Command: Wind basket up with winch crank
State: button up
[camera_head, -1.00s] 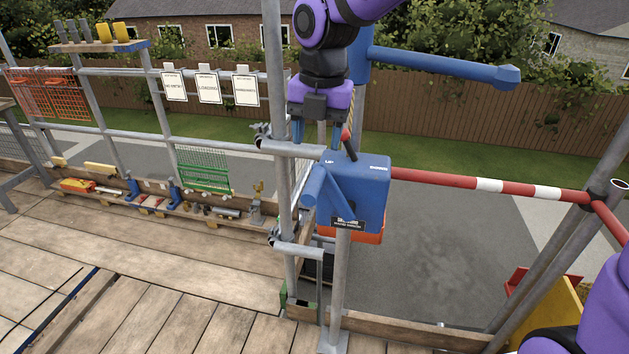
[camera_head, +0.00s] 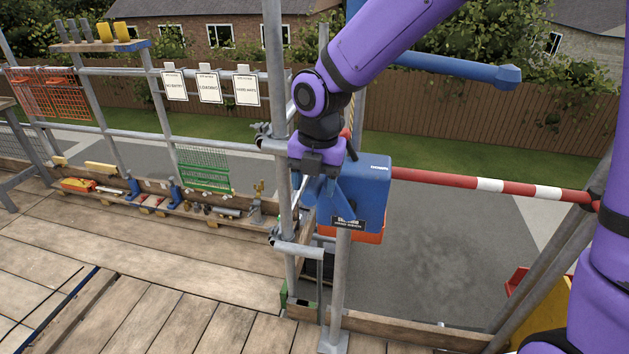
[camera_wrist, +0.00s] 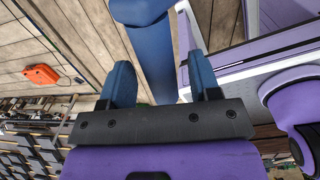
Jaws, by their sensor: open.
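The winch (camera_head: 372,182) is a blue box on a grey post at the scaffold's edge. Its blue crank arm (camera_head: 347,205) shows on the near left side. My gripper (camera_head: 318,186) points down at the crank handle, which it mostly hides in the head view. In the wrist view my blue fingers (camera_wrist: 160,75) are apart, and the blue handle (camera_wrist: 152,45) runs between them. I cannot tell whether they touch it. An orange thing (camera_head: 371,236) shows just below the winch; I cannot tell whether it is the basket.
A red and white bar (camera_head: 480,184) runs right from the winch. A scaffold pole (camera_head: 276,90) stands close left of my gripper. A blue boom (camera_head: 455,68) hangs above. The plank deck (camera_head: 130,255) is clear at left. A green mesh (camera_head: 205,168) stands at the back.

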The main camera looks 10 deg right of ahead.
grip_shut()
jog(key=shift+s+d+r, duration=0.2)
jog(key=shift+d+r, duration=0.05)
jog(key=shift+d, duration=0.3)
grip_release()
notch_tip(320, 180, up, 11)
jog(key=shift+d, duration=0.35)
jog(key=shift+s+f, duration=0.1)
